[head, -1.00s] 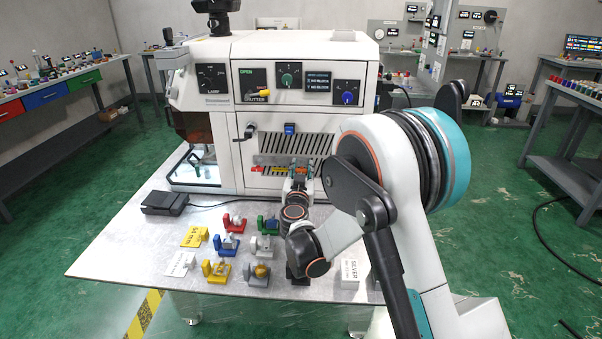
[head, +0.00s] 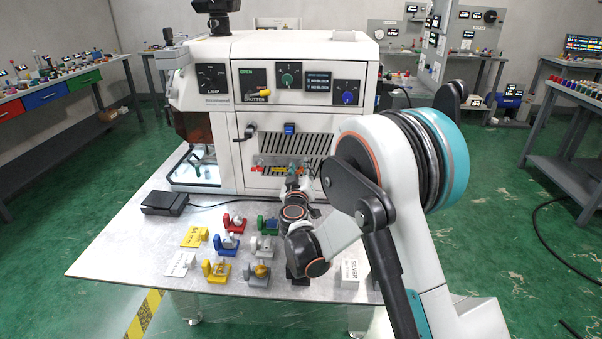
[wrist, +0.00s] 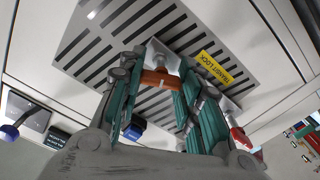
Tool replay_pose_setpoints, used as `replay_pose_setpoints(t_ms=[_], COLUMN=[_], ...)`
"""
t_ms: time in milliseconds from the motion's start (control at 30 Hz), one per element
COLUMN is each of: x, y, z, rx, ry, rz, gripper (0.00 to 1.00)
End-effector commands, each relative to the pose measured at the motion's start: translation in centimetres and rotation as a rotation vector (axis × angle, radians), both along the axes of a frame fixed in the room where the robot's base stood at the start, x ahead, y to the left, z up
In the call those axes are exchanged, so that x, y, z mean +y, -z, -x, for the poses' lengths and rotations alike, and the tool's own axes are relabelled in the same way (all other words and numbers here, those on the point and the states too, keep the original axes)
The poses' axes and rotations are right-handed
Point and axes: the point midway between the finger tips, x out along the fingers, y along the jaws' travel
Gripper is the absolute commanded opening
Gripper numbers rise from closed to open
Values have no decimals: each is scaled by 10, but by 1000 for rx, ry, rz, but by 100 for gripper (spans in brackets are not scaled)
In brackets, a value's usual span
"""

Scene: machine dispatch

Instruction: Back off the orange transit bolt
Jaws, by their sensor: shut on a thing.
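The orange transit bolt (wrist: 158,79) sits between the teal fingers of my gripper (wrist: 161,72) in the wrist view. It stands out from a pale block at the slotted vent panel (wrist: 98,50). The fingers are shut on it from both sides. A yellow "TRANSIT LOCK" label (wrist: 215,67) lies just right of the fingers. In the head view, my gripper (head: 293,172) is at the lower front of the white machine (head: 215,125), and the bolt is hard to make out behind the fingers.
Several coloured fixtures, including a red one (head: 233,222) and a yellow one (head: 216,271), stand on the metal table (head: 120,245) left of my arm. A black pedal (head: 164,203) lies at the table's left.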

Motion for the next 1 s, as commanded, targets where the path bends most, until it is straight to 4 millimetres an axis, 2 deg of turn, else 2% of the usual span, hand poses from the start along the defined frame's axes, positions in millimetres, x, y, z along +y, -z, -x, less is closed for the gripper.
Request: replay_pose_setpoints(t_ms=[200, 300, 667, 1000], x=[1, 1, 1, 2], y=[0, 0, 0, 1], z=[0, 0, -1, -1], rx=[9, 11, 12, 21], ry=[0, 0, 0, 0], rz=[259, 329, 362, 610], gripper=[13, 13, 13, 13])
